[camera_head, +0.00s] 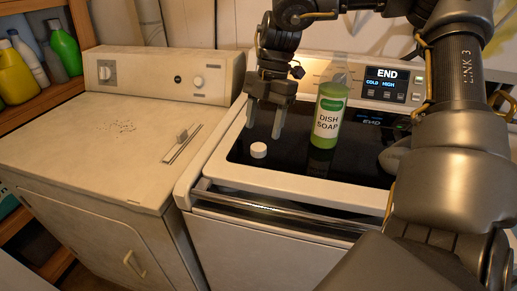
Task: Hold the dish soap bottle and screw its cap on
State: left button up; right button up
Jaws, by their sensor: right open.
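The dish soap bottle (328,118) is green with a white "DISH SOAP" label and stands upright on the dark top of the washer at the right. Its clear neck shows no cap on it. A small white cap (259,150) lies on the same dark top, to the left of the bottle and nearer the front edge. My right gripper (263,125) points down with its two fingers apart, above and just behind the cap, left of the bottle. Nothing shows between the fingers. My left gripper is not in view.
The dark washer top (245,152) has a control panel with a lit display (386,75) at its back. A beige machine (90,150) stands at the left with a mostly clear top. A wooden shelf (40,102) at the far left holds several bottles. My right arm covers the right side.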

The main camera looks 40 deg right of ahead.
aim_at(259, 146)
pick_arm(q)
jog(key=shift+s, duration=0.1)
pick_arm(e)
jog(key=shift+a+f, duration=0.1)
jog(key=shift+f, duration=0.15)
jog(key=x, duration=0.3)
jog(key=shift+f+p, duration=0.3)
jog(key=shift+a+f, duration=0.2)
jog(key=shift+f, duration=0.3)
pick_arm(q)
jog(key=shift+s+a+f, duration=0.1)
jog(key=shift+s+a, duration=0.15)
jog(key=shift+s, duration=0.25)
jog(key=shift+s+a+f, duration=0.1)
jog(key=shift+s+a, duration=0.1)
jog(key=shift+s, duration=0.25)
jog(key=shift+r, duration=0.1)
pick_arm(e)
jog(key=c, duration=1)
